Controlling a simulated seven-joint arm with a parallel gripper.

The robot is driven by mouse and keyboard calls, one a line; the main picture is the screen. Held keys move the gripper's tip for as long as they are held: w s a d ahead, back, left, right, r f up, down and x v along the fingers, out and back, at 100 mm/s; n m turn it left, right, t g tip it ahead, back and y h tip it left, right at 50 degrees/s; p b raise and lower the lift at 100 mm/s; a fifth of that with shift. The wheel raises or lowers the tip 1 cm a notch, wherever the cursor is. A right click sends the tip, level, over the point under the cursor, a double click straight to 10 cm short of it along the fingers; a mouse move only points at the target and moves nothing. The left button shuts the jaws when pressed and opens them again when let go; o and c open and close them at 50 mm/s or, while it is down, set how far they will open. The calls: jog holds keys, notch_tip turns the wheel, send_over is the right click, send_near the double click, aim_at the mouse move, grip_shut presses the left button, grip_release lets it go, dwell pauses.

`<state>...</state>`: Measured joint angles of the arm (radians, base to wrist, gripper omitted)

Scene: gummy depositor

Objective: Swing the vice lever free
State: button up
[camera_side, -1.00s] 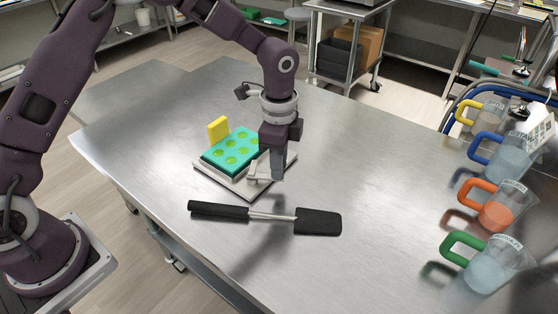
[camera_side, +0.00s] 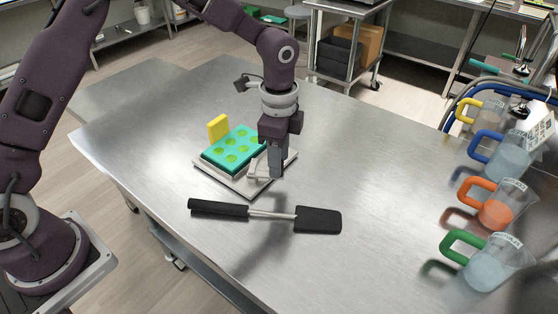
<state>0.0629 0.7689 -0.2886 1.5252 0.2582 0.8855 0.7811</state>
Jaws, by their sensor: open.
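A white vice plate (camera_side: 238,186) lies on the steel table, with a teal mould (camera_side: 226,147) holding several green gummies set on it. A small pale grey lever (camera_side: 257,175) shows at the plate's front right side. My gripper (camera_side: 275,172) points down right at the lever, at the right of the mould. Its fingers hide part of the lever and of the plate's right side. I cannot tell whether the fingers touch the lever. The gripper is open.
A black-handled spatula (camera_side: 265,213) lies in front of the plate. A yellow block (camera_side: 218,128) stands at the plate's back left. Jugs with yellow, blue, orange (camera_side: 492,207) and green handles stand along the right edge. The table between is clear.

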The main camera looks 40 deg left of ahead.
notch_tip(320, 180, up, 6)
jog(key=shift+f, duration=0.1)
jog(key=s+a+r+n+t, duration=0.2)
jog(key=s+a+r+n, duration=0.2)
jog(key=s+r, duration=0.3)
jog(key=s+a+r+n+t, duration=0.1)
jog(key=s+a+r+n, duration=0.2)
jog(key=s+r, duration=0.4)
jog(key=s+a+f+n+t, duration=0.1)
jog(key=s+a+n+t, duration=0.1)
jog(key=s+n, duration=0.5)
jog(key=s+a, duration=0.1)
jog(key=s, duration=0.5)
jog(key=shift+s+f+t, duration=0.15)
jog(key=shift+s+t, duration=0.05)
jog(key=shift+t, duration=0.1)
